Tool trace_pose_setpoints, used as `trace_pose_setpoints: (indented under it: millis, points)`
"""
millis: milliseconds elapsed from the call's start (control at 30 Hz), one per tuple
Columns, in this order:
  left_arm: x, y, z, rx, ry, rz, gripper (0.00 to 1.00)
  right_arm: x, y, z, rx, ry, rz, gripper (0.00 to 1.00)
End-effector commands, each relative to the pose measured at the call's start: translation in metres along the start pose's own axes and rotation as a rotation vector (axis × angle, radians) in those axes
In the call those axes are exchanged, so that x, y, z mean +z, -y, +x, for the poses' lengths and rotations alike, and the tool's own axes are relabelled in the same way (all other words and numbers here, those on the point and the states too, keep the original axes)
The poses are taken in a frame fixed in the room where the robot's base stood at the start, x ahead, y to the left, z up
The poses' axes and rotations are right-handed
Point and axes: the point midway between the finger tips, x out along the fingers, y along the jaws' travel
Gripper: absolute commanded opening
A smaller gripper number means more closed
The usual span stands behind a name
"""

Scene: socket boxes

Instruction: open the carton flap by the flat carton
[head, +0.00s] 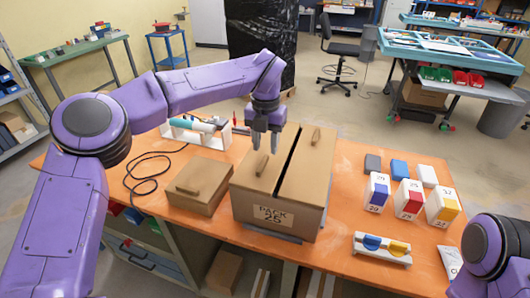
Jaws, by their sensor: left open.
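The big brown carton (297,214), labelled "PACK 25", stands on the orange table. Its two top flaps lie closed, with a dark slit between them. The left flap (246,178) is beside the flat carton and has a small raised tab (262,165). The right flap (309,163) has a similar tab. The flat carton (201,187) is low and brown, just left of the big carton. My left gripper (264,147) points down above the left flap, open and empty, its fingertips close over the tab; the exact gap is hard to tell. My right gripper is out of view.
White boxes with blue, red (409,199) and yellow labels stand at the right, with small blocks behind them. A white holder (382,248) with blue and yellow pieces is at the front right. A black cable (146,175) lies at the left; a white tool rack (196,134) stands behind.

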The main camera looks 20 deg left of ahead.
Motion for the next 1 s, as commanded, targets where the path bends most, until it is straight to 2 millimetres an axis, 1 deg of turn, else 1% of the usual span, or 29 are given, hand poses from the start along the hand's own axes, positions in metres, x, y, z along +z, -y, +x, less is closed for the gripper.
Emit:
trace_pose_setpoints:
  millis: [100,200,300,500,533,567,600,633,667,1000]
  points:
    - [-0.001,-0.001,0.02,0.0,-0.003,0.0,0.4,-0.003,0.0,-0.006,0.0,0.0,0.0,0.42]
    - [-0.001,-0.001,0.032,0.0,-0.001,-0.002,0.4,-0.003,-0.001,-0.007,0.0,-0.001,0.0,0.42]
    - [-0.001,-0.002,0.037,0.0,0.0,-0.002,0.4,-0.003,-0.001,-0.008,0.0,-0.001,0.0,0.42]
    - [-0.001,-0.002,0.038,0.0,0.001,-0.003,0.4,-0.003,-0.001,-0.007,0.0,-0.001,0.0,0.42]
    - [-0.001,-0.002,0.038,0.0,0.001,-0.004,0.37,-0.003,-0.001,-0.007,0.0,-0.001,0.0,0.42]
    - [-0.001,-0.002,0.038,0.0,0.001,-0.003,0.27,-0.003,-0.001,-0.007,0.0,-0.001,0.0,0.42]
    - [-0.001,-0.002,0.038,0.0,0.001,-0.003,0.14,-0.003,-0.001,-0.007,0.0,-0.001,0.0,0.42]
    - [-0.001,-0.002,0.038,0.0,0.001,-0.003,0.05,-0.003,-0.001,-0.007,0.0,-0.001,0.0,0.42]
    - [-0.001,-0.002,0.038,0.0,0.001,-0.003,0.0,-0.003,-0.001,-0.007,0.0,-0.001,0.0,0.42]
    - [-0.001,-0.004,0.037,-0.02,0.001,-0.004,0.0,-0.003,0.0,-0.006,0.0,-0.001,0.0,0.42]
